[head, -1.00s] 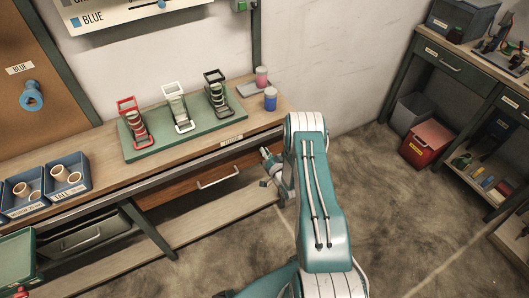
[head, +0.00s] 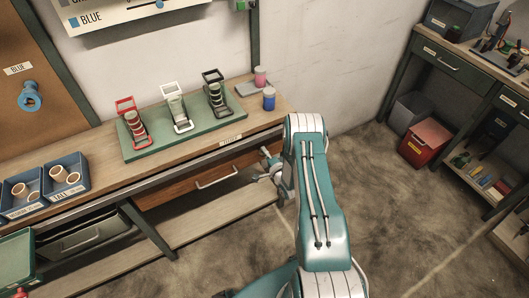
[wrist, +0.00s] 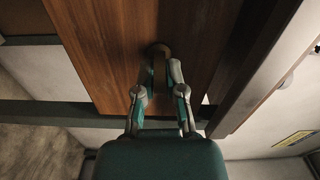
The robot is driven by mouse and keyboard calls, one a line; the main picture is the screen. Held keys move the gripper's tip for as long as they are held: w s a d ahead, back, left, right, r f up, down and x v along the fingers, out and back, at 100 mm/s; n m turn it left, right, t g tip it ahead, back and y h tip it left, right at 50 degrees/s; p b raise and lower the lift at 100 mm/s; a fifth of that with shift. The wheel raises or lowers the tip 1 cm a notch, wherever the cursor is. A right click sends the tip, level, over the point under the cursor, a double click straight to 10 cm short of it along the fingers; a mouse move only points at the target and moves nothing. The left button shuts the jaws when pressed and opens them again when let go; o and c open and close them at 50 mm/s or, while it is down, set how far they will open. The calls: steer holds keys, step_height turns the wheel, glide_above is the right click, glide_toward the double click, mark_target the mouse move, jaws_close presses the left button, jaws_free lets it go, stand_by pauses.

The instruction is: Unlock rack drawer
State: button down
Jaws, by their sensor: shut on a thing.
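The wooden rack drawer (head: 180,188) sits under the workbench, with a pale bar handle (head: 217,178) on its front. The drawer looks closed. My gripper (wrist: 160,72) is shut on this knob, one finger on each side. In the head view my gripper (head: 262,165) is at the drawer's right end, right of the handle. The fingers partly hide the knob, and its lock state cannot be told.
On the bench top (head: 100,175) stand a green tray (head: 150,149) with three spool holders, blue bins (head: 68,177) and small pink and blue containers. A lower shelf (head: 215,213) runs below the drawer. The floor to the right is clear up to a red bin (head: 425,142).

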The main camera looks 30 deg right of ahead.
steer(key=shift+s+f+m, duration=0.15)
steer(key=shift+f+m, duration=0.15)
steer(key=shift+m, duration=0.3)
steer(key=c, duration=0.8)
jaws_free()
steer(key=shift+c, duration=0.2)
steer(key=shift+o, duration=0.4)
steer(key=shift+d, duration=0.1)
steer(key=shift+r, duration=0.1)
steer(key=s, duration=1.1)
steer(key=shift+s+d, duration=0.2)
steer(key=shift+s, duration=0.15)
steer(key=shift+w, duration=0.1)
